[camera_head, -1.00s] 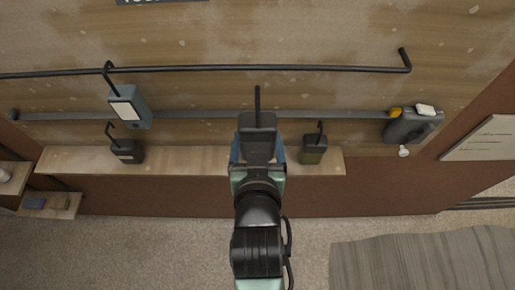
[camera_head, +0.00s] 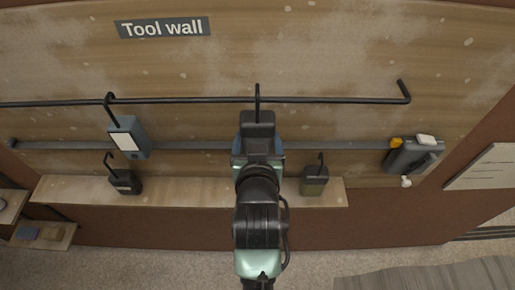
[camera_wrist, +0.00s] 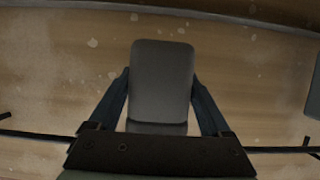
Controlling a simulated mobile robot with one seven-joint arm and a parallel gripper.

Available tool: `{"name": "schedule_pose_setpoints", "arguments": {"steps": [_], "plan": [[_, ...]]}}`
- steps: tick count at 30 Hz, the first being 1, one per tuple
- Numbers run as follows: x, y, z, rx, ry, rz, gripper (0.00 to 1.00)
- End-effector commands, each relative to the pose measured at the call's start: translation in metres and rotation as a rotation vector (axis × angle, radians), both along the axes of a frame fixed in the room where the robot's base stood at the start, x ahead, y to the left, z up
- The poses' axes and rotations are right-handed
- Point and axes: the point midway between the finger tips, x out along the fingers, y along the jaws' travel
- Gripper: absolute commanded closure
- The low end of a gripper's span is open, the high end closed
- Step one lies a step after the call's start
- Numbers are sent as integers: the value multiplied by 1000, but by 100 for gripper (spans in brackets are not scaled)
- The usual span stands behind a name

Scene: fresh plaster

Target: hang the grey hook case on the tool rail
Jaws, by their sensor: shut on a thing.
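The grey hook case (camera_head: 258,118) is upright in my gripper (camera_head: 258,143), with its black hook pointing up. My gripper is shut on it, and its blue fingers show on both sides of the case. The tool rail (camera_head: 330,100) is a dark bar along the wall with an upturned right end. The hook's top appears above the rail line; I cannot tell whether it is over the bar or in front of it. In the wrist view the case (camera_wrist: 160,80) fills the space between the fingers, and its hook is hidden.
A blue-grey case (camera_head: 128,138) hangs on the rail to the left. Two dark hook cases (camera_head: 123,180) (camera_head: 314,180) stand on the wooden shelf (camera_head: 220,192). A grey power tool (camera_head: 412,158) is at the right. The rail between the blue-grey case and my gripper is bare.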

Motion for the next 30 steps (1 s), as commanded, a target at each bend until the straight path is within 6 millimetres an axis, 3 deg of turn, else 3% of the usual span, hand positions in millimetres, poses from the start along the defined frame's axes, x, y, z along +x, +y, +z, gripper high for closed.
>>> {"name": "schedule_pose_setpoints", "arguments": {"steps": [7,15,29,30], "plan": [[21,0,0,1,-3,0,86],[19,0,-20,0,-1,0,86],[19,0,-23,0,-1,0,86],[19,0,-23,0,-1,0,16]]}}
